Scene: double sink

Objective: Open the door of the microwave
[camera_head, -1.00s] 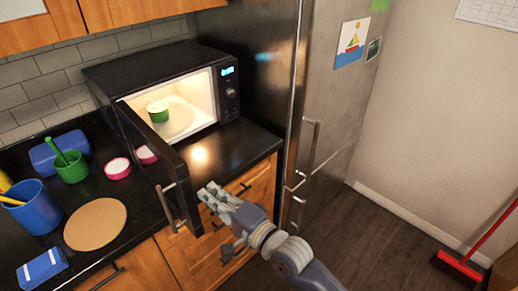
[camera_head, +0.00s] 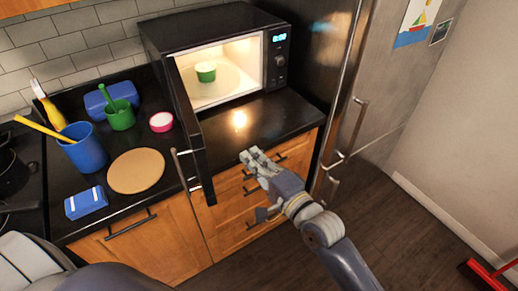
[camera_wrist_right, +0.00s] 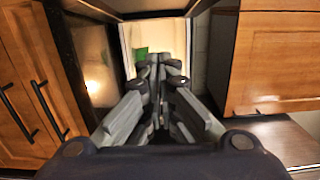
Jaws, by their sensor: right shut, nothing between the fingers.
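The black microwave (camera_head: 215,25) stands on the counter with its interior lit. Its door (camera_head: 196,130) is swung wide open toward me, seen nearly edge-on, with a metal handle (camera_head: 184,168) on its left side. A green and white cup (camera_head: 206,71) is inside on the round plate. My right gripper (camera_head: 250,156) is shut and empty, to the right of the door's free end and apart from it, in front of the drawers. In the right wrist view the closed fingers (camera_wrist_right: 161,66) point toward the lit interior, with part of the green cup (camera_wrist_right: 141,53) behind them. My left gripper is not visible.
Left of the door are a round board (camera_head: 136,171), a blue cup (camera_head: 84,147), a green cup (camera_head: 120,116), a pink-rimmed pot (camera_head: 161,122) and a blue box (camera_head: 86,203). The fridge (camera_head: 330,70) stands right. The counter before the microwave is clear.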

